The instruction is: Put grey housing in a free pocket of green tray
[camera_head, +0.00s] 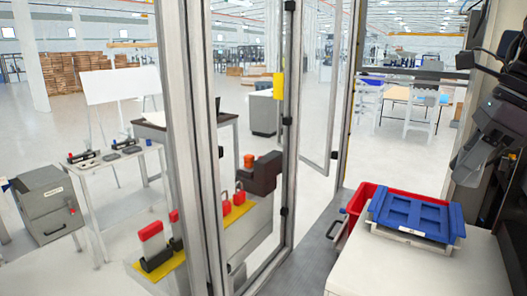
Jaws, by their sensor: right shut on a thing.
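My right gripper (468,158) is the dark shape that comes in at the right edge, above the white table. It is shut on a dark grey thing at its lower end, which is too dark and small to make out clearly. I cannot tell whether this thing is the grey housing. No green tray shows in this view. My left gripper is not in view.
A blue tray (413,214) lies on a light grey tray on the white table (425,272) at the lower right. A red bin (358,203) stands beside it. A metal-framed glass partition (178,120) crosses the left and middle. The table's front part is clear.

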